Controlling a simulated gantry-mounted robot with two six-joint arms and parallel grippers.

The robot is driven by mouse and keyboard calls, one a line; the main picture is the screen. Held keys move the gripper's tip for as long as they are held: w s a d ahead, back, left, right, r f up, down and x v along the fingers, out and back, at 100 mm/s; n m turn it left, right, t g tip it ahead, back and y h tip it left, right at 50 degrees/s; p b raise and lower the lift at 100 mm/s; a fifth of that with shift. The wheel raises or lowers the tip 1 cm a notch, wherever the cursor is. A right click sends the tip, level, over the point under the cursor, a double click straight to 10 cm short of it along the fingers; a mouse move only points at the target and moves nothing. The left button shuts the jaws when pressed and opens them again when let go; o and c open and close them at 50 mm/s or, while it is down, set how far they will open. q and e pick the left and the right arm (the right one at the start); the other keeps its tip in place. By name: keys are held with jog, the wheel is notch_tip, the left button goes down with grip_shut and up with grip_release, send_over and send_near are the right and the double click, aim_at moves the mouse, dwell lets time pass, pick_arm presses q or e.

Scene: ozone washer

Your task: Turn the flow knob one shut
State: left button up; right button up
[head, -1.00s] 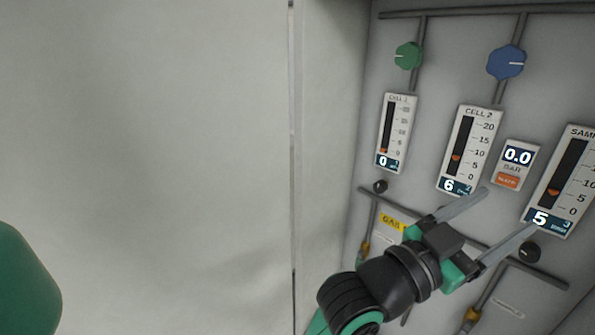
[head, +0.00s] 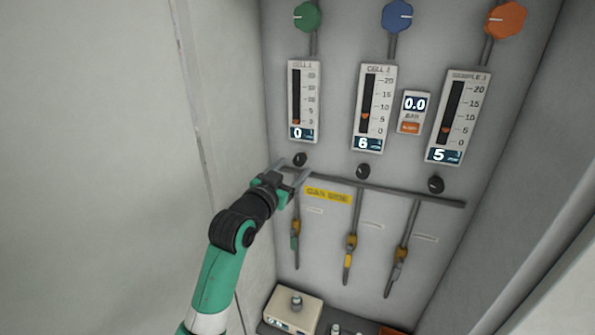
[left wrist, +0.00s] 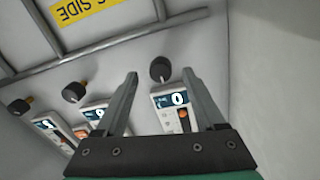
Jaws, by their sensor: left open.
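A small black knob (head: 299,159) sits on the panel below the first meter (head: 304,100), marked CELL 1, whose display reads 0. It also shows in the left wrist view (left wrist: 160,68), between my two fingertips in the picture. My left gripper (head: 291,170) is open, its fingertips just below and around this knob in the head view. I cannot tell whether the fingers touch it. Similar black knobs sit under the second meter (head: 362,171) and the third meter (head: 436,184); those displays read 6 and 5. My right gripper is not in view.
Green (head: 307,17), blue (head: 397,16) and orange (head: 506,20) knobs line the top. A horizontal pipe (head: 400,192) and yellow label (head: 328,196) lie below the black knobs. A beige box (head: 286,312) stands below. A side wall (head: 520,180) bounds the right.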

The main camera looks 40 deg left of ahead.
aim_at(298, 161)
pick_arm(q)
jog(key=shift+r+x, duration=0.2)
jog(key=shift+x, duration=1.8)
grip_shut()
